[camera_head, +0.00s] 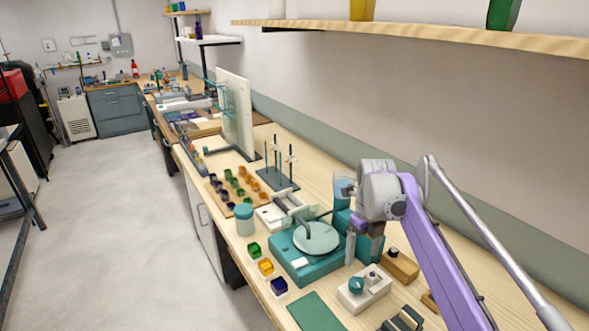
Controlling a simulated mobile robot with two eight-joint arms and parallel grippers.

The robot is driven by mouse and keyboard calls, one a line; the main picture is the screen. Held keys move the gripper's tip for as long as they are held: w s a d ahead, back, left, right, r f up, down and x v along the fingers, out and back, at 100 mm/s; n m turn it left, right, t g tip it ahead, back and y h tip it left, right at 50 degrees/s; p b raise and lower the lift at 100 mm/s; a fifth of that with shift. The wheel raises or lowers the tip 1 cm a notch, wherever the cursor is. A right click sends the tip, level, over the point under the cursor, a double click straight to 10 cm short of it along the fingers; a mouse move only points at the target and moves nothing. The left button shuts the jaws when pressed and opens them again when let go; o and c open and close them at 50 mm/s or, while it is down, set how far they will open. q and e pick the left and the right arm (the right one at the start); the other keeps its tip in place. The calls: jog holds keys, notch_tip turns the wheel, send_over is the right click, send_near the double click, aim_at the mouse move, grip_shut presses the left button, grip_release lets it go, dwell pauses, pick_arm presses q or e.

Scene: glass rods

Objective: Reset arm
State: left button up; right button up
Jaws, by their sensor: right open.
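My right gripper (363,252) shows at the right of the head view, at the end of my purple and grey arm that comes in from the lower right. Its fingers point down and are apart, with nothing seen between them. It is above the workbench (340,193), just right of a teal device with a round pale plate (316,238). Part of a teal block behind the gripper is hidden by it. My left gripper is not in view. No glass rod can be made out clearly.
Near the gripper are a white box with knobs (364,289) and a wooden block (401,266). Small coloured cups (266,267), a lidded jar (244,219) and a rod stand (278,178) stand left. A wooden shelf (420,33) overhangs the bench.

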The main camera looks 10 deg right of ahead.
jog(key=s+a+f+n+t, duration=0.1)
jog(key=s+a+f+n, duration=0.2)
jog(key=s+n, duration=0.5)
jog(key=s+a+f+n+t, duration=0.2)
jog(key=s+f+n, duration=0.3)
jog(key=s+n, duration=0.4)
jog(key=s+a+f+n+t, duration=0.2)
jog(key=s+a+f+n, duration=0.2)
jog(key=s+n, duration=0.4)
jog(key=shift+s+n, duration=0.2)
jog(key=shift+n, duration=1.6)
jog(key=shift+s+n, duration=0.2)
jog(key=shift+n, duration=1.6)
jog(key=shift+s+a+f+n, duration=0.15)
jog(key=shift+s+f+n, duration=0.2)
jog(key=shift+n, duration=0.15)
